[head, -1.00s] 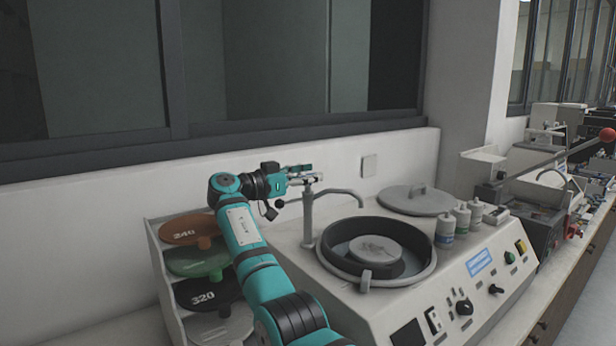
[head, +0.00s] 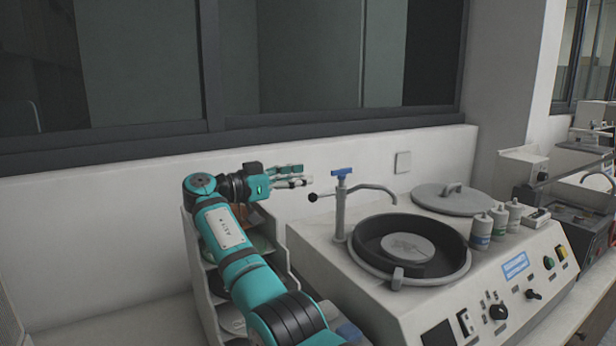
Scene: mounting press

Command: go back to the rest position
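The polishing machine (head: 465,314) has a round dark bowl (head: 449,276), a spout and several bottles. Its grey lid (head: 470,202) lies behind. A rack (head: 205,290) of discs stands left, partly hidden by my arm. The window wall closes off the back.

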